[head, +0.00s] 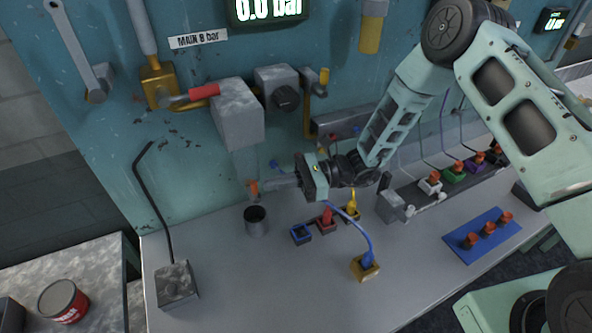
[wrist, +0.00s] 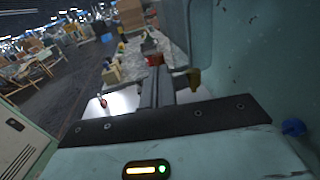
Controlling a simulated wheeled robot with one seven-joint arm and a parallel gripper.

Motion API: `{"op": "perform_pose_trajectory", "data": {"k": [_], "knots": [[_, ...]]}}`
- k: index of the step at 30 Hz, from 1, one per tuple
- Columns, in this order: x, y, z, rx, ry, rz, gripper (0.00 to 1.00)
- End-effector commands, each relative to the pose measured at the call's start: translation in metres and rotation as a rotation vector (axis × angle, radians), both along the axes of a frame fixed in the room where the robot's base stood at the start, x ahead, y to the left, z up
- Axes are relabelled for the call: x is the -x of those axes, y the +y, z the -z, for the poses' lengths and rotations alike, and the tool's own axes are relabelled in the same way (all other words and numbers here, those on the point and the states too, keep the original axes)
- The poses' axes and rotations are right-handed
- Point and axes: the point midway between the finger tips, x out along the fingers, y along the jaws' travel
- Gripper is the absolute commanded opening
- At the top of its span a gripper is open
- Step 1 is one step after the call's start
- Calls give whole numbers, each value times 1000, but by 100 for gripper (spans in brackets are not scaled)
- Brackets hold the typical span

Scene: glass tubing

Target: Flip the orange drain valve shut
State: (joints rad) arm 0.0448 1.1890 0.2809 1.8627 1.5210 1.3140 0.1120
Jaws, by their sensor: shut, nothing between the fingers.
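The small orange drain valve (head: 253,188) hangs under the clear bowl of the grey filter unit (head: 238,112) on the teal panel. My gripper (head: 270,184) is shut and empty. It reaches in from the right, with its fingertips close beside the orange valve; I cannot tell whether they touch it. In the wrist view the closed fingers (wrist: 157,88) point away from the camera, and I cannot make out the valve clearly there. The lever's exact angle is too small to tell.
A dark cup (head: 256,221) stands on the bench below the valve. Blue, red and yellow fittings (head: 326,221) and a brass block (head: 365,267) with a blue tube stand nearby. A grey box (head: 177,284) is at the left; the front bench is mostly clear.

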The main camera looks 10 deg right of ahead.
Motion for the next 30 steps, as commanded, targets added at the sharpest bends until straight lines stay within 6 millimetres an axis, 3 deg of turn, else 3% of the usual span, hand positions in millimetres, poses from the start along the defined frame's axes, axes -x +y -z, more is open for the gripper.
{"op": "perform_pose_trajectory", "data": {"k": [6, 30], "knots": [[1, 10, 0, 0, 0, 0, 0], [2, 13, -3, 74, -21, 0, 0]]}}
